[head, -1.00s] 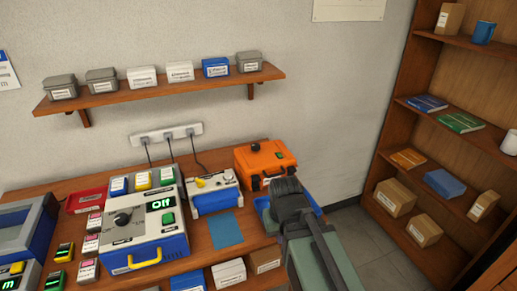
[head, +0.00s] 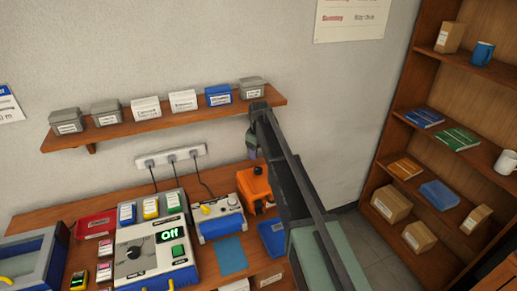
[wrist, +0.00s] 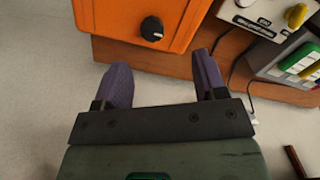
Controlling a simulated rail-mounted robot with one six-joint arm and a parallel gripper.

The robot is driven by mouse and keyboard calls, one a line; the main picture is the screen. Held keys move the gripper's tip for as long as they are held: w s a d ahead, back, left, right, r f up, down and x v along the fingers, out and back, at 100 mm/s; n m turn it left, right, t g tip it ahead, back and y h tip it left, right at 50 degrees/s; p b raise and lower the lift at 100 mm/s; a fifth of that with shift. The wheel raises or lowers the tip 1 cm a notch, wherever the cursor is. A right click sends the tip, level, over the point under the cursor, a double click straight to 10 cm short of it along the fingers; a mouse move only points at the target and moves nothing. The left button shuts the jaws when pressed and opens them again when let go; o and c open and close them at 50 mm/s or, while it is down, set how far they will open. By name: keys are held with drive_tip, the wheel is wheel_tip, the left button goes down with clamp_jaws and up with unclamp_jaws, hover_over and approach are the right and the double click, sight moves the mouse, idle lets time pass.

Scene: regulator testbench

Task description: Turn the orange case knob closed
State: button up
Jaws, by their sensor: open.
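The orange case (head: 257,184) stands at the back right of the wooden bench, partly hidden behind my arm. Its black round knob (wrist: 151,28) shows in the wrist view on the orange face, with a small white mark on its lower right side. My gripper (wrist: 161,72) is open and empty, its two purple fingers spread wide. In the wrist view the knob lies beyond the fingertips, roughly between their lines and apart from them. In the head view my gripper (head: 253,152) hangs above the case, below the wall shelf.
A wall shelf (head: 170,118) with several small boxes is close to my raised arm. A white and blue power unit (head: 220,215) stands left of the case. A blue tray (head: 272,238) lies in front of it. A bookcase (head: 395,120) is at the right.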

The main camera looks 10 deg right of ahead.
sight(258, 169)
drive_tip(key=f+n+b, duration=0.1)
drive_tip(key=f+b, duration=0.2)
drive_tip(key=b, duration=0.1)
drive_tip(key=w+f+n+b, duration=0.1)
drive_tip(key=f+b, duration=0.2)
drive_tip(key=f, duration=0.1)
drive_tip(key=w+f+n+b, duration=0.1)
drive_tip(key=f+b, duration=0.3)
drive_tip(key=shift+w+f+b, duration=0.2)
drive_tip(key=shift+w+b, duration=0.05)
drive_tip(key=shift+b, duration=0.1)
drive_tip(key=shift+r, duration=0.15)
drive_tip(key=shift+c, duration=0.3)
drive_tip(key=c, duration=0.9)
drive_tip(key=shift+o, duration=0.2)
